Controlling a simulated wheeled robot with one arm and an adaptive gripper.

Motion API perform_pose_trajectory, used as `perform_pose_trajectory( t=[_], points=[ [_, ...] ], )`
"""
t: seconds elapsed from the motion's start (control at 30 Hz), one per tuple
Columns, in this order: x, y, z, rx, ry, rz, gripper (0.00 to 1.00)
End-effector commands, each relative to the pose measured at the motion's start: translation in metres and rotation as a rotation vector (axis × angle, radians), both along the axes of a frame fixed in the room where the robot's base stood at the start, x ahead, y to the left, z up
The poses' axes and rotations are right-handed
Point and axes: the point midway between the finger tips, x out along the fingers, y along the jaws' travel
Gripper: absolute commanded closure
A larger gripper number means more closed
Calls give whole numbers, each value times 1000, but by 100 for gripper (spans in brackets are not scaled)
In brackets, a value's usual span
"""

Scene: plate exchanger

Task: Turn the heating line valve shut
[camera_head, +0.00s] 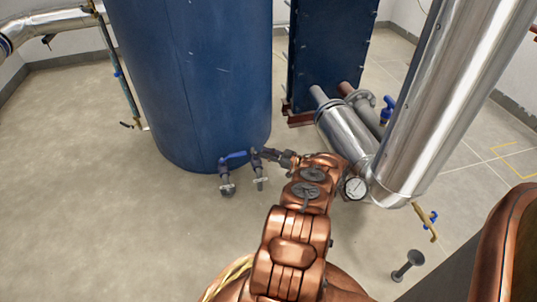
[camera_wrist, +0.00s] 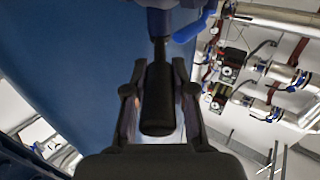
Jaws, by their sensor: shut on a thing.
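My gripper (camera_head: 277,157) reaches to the lower side of the big blue tank, at a small group of valves. In the wrist view its fingers (camera_wrist: 158,92) stand on both sides of a dark cylindrical handle (camera_wrist: 158,105), and the gripper is shut on it. The handle runs up to a blue-grey fitting (camera_wrist: 158,18). A blue lever (camera_wrist: 195,26) shows beside that fitting; in the head view a blue lever (camera_head: 235,156) sits just left of my gripper. Which of these is the heating line valve is not marked legibly. My wrist hides part of the group.
The blue tank (camera_head: 195,75) stands close behind the valves. Right of my arm are a shiny clad pipe (camera_head: 425,100), a round gauge (camera_head: 355,187) and another blue-handled valve (camera_head: 430,218). A dark blue plate exchanger (camera_head: 330,55) stands at the back. The floor at left is clear.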

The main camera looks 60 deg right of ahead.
Motion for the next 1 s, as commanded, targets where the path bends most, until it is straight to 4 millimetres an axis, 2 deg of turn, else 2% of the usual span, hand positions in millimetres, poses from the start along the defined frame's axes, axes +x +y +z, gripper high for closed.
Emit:
perform_pose_trajectory(
  t=[0.2,0.23,0.47,0.83,1.0],
  points=[
    [-3,-3,-3,0,7,-10,100],
    [-3,-3,-4,0,7,-10,74],
    [-1,0,-3,1,4,-4,50],
    [-1,0,-1,2,2,-1,49],
    [-1,0,7,3,4,-1,49]
  ],
)
